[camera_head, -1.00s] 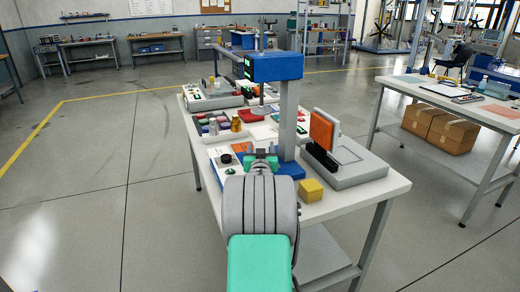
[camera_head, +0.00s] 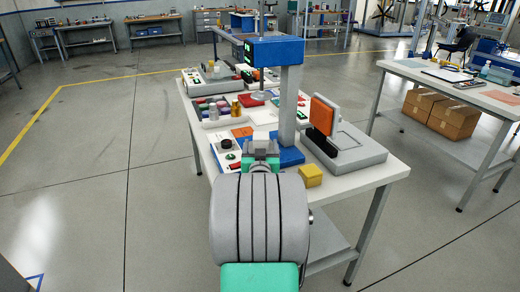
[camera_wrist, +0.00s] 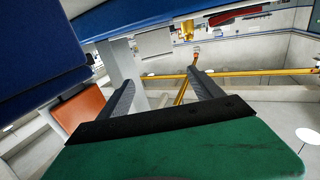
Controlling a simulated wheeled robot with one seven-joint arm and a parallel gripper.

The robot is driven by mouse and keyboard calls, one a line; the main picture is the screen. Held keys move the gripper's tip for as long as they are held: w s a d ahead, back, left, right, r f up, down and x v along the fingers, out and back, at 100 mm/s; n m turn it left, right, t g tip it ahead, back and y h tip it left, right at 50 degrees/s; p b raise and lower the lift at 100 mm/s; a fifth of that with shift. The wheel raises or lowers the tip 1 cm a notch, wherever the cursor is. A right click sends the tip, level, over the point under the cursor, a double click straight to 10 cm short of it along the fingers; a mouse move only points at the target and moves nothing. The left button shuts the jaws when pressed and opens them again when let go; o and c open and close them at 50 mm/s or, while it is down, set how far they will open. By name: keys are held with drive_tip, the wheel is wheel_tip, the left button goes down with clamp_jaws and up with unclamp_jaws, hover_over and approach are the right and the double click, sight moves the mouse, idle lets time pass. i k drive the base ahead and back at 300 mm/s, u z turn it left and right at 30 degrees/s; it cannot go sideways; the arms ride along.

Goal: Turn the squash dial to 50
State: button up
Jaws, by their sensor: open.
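A black round dial (camera_head: 226,144) sits on a light control box (camera_head: 218,158) at the table's front left edge; its scale is too small to read. My gripper (camera_head: 262,148) is in front of the blue press base, to the right of the dial and apart from it. In the wrist view my gripper (camera_wrist: 163,85) has its two dark fingers spread with nothing between them. The dial cannot be made out in the wrist view.
A blue-headed press (camera_head: 272,50) on a grey column stands just beyond my gripper. To the right are a grey fixture with an orange pad (camera_head: 322,116) and a yellow block (camera_head: 310,176). Bottles (camera_head: 237,110) and trays fill the table's left side. The floor left is clear.

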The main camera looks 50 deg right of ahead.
sight(226, 144)
drive_tip(key=z, duration=1.3)
drive_tip(key=k, duration=1.1)
drive_tip(key=z, duration=0.65)
drive_tip(key=i, duration=1.1)
drive_tip(key=u, duration=0.5)
